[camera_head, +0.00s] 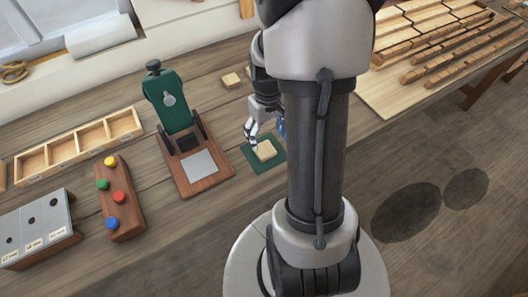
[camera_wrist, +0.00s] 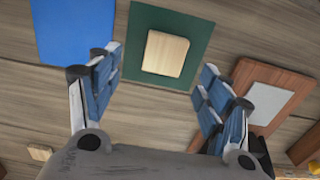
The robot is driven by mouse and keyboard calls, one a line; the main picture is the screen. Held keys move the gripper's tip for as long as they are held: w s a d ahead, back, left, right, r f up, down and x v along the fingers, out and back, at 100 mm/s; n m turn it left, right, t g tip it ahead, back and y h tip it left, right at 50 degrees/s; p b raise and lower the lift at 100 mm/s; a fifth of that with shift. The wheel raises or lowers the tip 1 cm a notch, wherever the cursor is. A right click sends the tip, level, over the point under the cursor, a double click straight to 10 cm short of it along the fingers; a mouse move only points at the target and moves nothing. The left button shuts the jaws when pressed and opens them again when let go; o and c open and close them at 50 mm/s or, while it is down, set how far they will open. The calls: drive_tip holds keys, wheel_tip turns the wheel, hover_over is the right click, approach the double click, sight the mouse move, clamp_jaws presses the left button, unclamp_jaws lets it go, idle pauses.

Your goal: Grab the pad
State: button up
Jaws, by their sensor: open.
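A pale wooden square pad (camera_head: 265,150) lies on a dark green square mat (camera_head: 255,163) on the workbench. In the wrist view the pad (camera_wrist: 165,54) is on the green mat (camera_wrist: 196,40), in the upper middle of the picture. My gripper (camera_head: 264,133) is just behind and above the pad in the head view. Its fingers, with blue inner faces, are spread wide in the wrist view (camera_wrist: 158,84). The pad shows beyond and between the fingertips, and nothing is between the jaws. The gap in height to the pad is hard to tell.
A green press (camera_head: 173,105) on a brown wooden base stands left of the mat. A blue flat thing (camera_wrist: 72,30) lies beside the mat. A block with coloured knobs (camera_head: 119,197), a divided wooden tray (camera_head: 80,148) and small wooden pieces (camera_head: 231,80) are around.

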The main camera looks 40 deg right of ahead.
sight(265, 149)
drive_tip(key=f, duration=0.2)
drive_tip(key=f+b, duration=0.1)
drive_tip(key=f, duration=0.1)
drive_tip(key=f+b, duration=0.1)
drive_tip(key=f, duration=0.1)
drive_tip(key=shift+w+a+f, duration=0.15)
drive_tip(key=shift+a+f, duration=0.1)
drive_tip(key=shift+a, duration=0.1)
drive_tip(key=shift+r, duration=0.1)
drive_tip(key=shift+c, duration=0.6)
drive_tip(key=c, duration=0.9)
